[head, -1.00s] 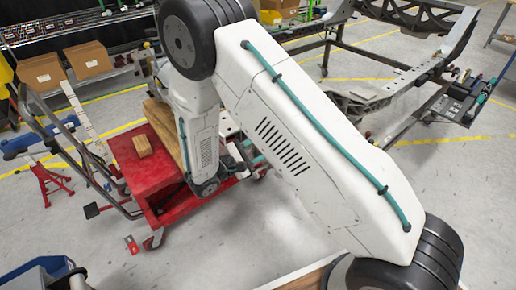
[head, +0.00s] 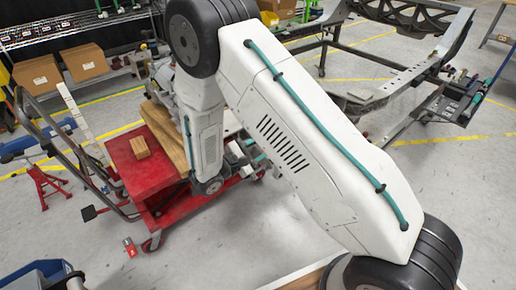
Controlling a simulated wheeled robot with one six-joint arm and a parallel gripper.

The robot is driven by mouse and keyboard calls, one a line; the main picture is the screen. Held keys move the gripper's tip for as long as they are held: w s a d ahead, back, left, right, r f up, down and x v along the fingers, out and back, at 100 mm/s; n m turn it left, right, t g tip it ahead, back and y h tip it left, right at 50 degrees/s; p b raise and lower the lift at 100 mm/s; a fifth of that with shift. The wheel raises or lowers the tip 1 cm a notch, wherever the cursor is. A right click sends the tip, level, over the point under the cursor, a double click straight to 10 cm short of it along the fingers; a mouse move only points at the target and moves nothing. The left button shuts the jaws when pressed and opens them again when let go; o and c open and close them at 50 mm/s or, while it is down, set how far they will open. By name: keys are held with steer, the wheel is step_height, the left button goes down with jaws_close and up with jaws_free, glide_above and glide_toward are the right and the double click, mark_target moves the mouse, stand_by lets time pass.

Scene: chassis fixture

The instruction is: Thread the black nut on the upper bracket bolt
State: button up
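The dark metal chassis (head: 372,103) stands on its stand at the upper right. A dark bracket-like assembly with teal-tipped parts (head: 455,98) is at its near right end. I cannot make out the black nut or the upper bracket bolt at this size. My white arm (head: 310,150) crosses the middle of the head view and folds down at the left over a red cart. My gripper cannot be made out; the wrist end is by the cart's right side, apart from the chassis in the picture.
The red cart (head: 150,172) carries a wooden block (head: 140,147) and wooden planks (head: 165,128). A red jack stand (head: 48,182) and a blue bin (head: 40,276) are at the left. Cardboard boxes (head: 85,61) sit on a rack behind. Floor between cart and chassis is clear.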

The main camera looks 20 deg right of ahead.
steer(key=shift+c, duration=0.3)
jaws_close()
steer(key=m, duration=0.7)
steer(key=m, duration=0.6)
steer(key=shift+d+m, duration=0.1)
steer(key=shift+m, duration=0.3)
